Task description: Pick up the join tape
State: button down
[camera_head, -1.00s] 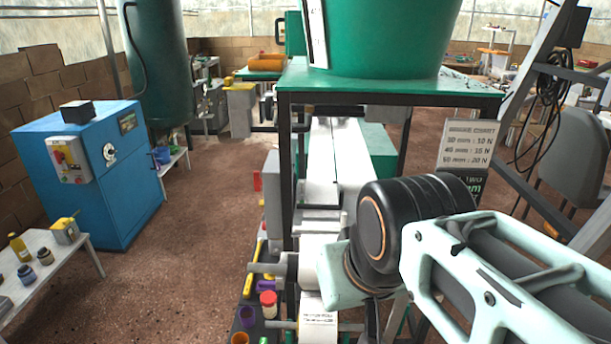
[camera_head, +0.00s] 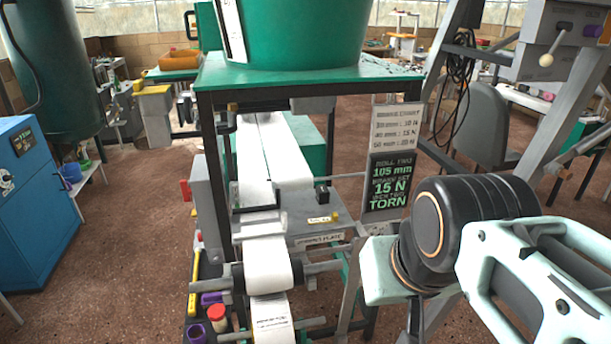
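I cannot pick out the join tape for sure. White paper strips (camera_head: 256,168) run through the machine under the green table and over a roller, and a printed strip (camera_head: 272,318) hangs at the bottom edge. A small yellow-marked piece (camera_head: 322,219) lies on the grey splice plate (camera_head: 300,206); it is too small to identify. My arm reaches in from the right, in front of the machine's right side. My gripper's fingers do not show.
A green table (camera_head: 300,76) carries a large green tub (camera_head: 290,30). A board (camera_head: 388,188) reads 105 mm, 15 N, TORN. A tool tray (camera_head: 205,325) with a red-and-white jar (camera_head: 217,318) and purple cups stands lower left. A blue cabinet (camera_head: 28,210) is at left; brown floor lies between.

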aim_at(334, 218)
jog(key=u, duration=0.75)
jog(key=i+l+u, duration=0.1)
jog(key=l+u, duration=1.05)
jog(key=l, duration=0.3)
jog(key=k, duration=0.05)
